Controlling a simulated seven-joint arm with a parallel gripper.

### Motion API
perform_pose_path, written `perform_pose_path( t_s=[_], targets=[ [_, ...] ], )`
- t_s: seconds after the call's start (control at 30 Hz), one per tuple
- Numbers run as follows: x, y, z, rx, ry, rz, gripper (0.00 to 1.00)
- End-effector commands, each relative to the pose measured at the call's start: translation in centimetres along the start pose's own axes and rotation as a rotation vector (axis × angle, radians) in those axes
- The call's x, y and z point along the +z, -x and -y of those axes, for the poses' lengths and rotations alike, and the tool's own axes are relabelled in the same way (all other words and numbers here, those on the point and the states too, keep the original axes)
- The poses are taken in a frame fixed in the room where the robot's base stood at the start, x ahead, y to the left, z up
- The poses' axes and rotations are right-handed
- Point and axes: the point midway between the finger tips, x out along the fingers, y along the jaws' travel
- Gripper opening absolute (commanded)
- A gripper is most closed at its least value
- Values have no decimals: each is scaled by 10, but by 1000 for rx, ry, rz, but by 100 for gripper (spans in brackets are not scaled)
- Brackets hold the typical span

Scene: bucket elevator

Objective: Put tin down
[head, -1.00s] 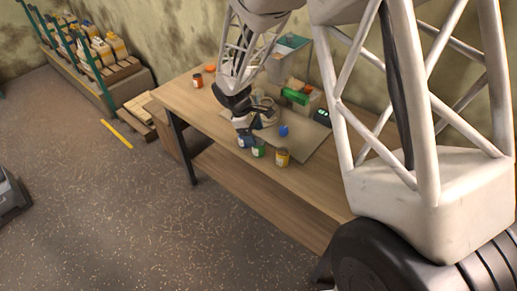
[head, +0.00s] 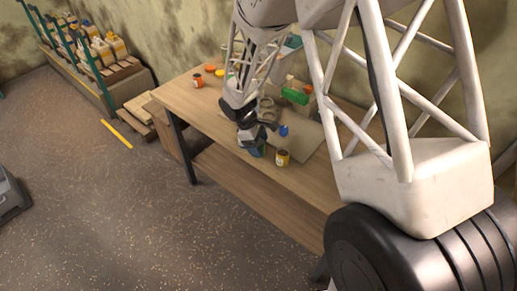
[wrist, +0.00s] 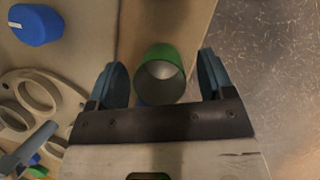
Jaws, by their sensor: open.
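A green tin (wrist: 160,57) stands on the wooden table between the spread fingers of my gripper (wrist: 160,82) in the wrist view. A gap shows on each side of it, and its open mouth shows a pale, empty-looking inside. In the head view my gripper (head: 256,150) is low at the table's front edge and mostly hides this tin. A yellow-orange tin (head: 282,158) stands just to its right. A blue-topped item (head: 284,131) sits behind on the grey mat; a blue object also shows at upper left in the wrist view (wrist: 35,24).
A holder with round rings (wrist: 38,92) is left of my gripper in the wrist view. A green box (head: 295,95) stands behind on the table (head: 205,111). An orange-red tin (head: 198,81) is at the far left. The floor in front is clear.

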Motion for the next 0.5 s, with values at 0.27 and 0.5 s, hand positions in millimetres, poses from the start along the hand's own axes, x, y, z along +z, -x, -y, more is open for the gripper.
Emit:
perform_pose_path(
  t_s=[0.27,0.5],
  targets=[
    [0,0,0,0,0,0,75],
    [0,0,0,0,0,0,61]
  ],
)
